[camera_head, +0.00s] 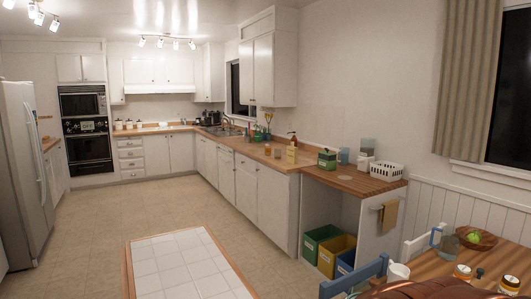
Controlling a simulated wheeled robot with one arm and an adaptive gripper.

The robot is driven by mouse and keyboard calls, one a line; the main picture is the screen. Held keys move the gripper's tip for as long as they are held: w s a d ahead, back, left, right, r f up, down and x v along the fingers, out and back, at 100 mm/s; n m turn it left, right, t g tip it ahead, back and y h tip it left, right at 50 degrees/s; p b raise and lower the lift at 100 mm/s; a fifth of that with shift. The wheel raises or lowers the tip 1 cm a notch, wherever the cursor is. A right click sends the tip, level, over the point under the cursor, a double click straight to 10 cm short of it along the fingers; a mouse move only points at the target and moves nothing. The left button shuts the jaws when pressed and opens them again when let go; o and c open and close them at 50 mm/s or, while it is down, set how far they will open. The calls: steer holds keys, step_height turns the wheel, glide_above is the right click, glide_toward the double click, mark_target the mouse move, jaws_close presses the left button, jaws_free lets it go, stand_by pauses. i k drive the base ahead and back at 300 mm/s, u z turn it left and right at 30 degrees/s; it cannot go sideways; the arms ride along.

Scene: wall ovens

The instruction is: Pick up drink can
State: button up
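I cannot make out a drink can for certain. Small orange containers (277,153) stand on the long wooden counter (283,164), too small to identify. On the wooden table (490,262) at the lower right are a jar with a pale lid (463,272) and another jar (508,284) at the frame edge. A small dark item (480,272) stands between them, also unclear. My gripper is not in view.
A white-tiled surface (180,265) with a wooden edge is at the bottom centre. Coloured bins (336,252) sit under the counter. The floor (150,205) beyond is clear.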

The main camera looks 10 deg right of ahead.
mark_target(268, 147)
steer(key=u, duration=2.45)
steer(key=i, duration=2.7)
steer(key=z, duration=2.3)
steer(key=i, duration=3.3)
